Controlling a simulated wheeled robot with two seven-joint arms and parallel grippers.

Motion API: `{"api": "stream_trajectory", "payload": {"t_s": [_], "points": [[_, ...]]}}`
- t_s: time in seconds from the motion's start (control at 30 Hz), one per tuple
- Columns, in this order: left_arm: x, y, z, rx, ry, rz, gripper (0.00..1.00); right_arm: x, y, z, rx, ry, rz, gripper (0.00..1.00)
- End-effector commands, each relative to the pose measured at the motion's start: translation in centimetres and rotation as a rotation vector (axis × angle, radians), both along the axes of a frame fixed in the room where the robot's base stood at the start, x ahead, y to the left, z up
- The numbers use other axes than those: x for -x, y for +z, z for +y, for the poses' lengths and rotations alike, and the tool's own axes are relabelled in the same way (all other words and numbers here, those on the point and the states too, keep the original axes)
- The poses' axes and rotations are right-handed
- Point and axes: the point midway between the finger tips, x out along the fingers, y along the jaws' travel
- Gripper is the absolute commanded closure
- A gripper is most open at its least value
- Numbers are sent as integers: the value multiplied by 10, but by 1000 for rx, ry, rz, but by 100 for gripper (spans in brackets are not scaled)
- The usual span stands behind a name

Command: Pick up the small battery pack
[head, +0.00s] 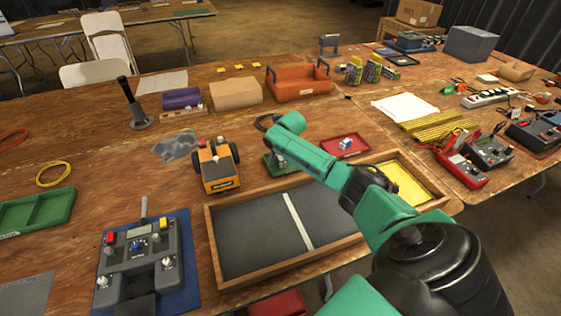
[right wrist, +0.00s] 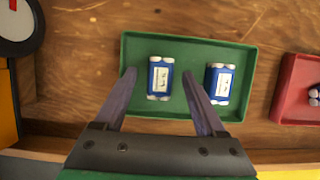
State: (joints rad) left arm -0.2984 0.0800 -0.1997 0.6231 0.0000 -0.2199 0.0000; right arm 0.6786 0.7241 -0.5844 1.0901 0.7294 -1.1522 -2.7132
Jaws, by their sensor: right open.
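In the right wrist view, two small blue battery packs with white labels and pale ends lie in a green tray (right wrist: 140,45). The left pack (right wrist: 160,78) is between the fingers of my right gripper (right wrist: 158,74), which is open, with a finger on each side. The right pack (right wrist: 220,84) lies outside the fingers, by the right finger. I cannot tell how high the fingertips are above the tray. In the head view my green right arm reaches over this tray and hides most of it. My left gripper is not in view.
A red tray (head: 345,146) with another pack stands to the right of the green tray. An orange wheeled robot (head: 217,168) stands close on the left. A wooden-framed pit (head: 270,235) lies in front, and a controller (head: 140,255) at the front left.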

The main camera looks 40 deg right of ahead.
Motion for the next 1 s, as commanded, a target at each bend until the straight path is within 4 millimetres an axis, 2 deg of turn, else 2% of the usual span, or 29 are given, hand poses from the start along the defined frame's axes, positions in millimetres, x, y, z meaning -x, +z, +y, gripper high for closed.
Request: {"api": "stream_trajectory", "payload": {"t_s": [0.07,0.27,0.57,0.7,0.77,0.87,1.0], "points": [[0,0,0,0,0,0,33,0,0,0,0,-1,0,28],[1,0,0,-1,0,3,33,0,1,0,-1,-1,1,100],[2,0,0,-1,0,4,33,0,2,0,-1,-2,0,100],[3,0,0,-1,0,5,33,0,12,0,-2,-1,-3,100],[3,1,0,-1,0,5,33,-1,22,-1,-1,-2,-4,100],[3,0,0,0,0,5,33,-1,49,-1,2,-2,-7,100],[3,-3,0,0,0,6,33,-2,103,-1,0,-2,-9,100]]}}
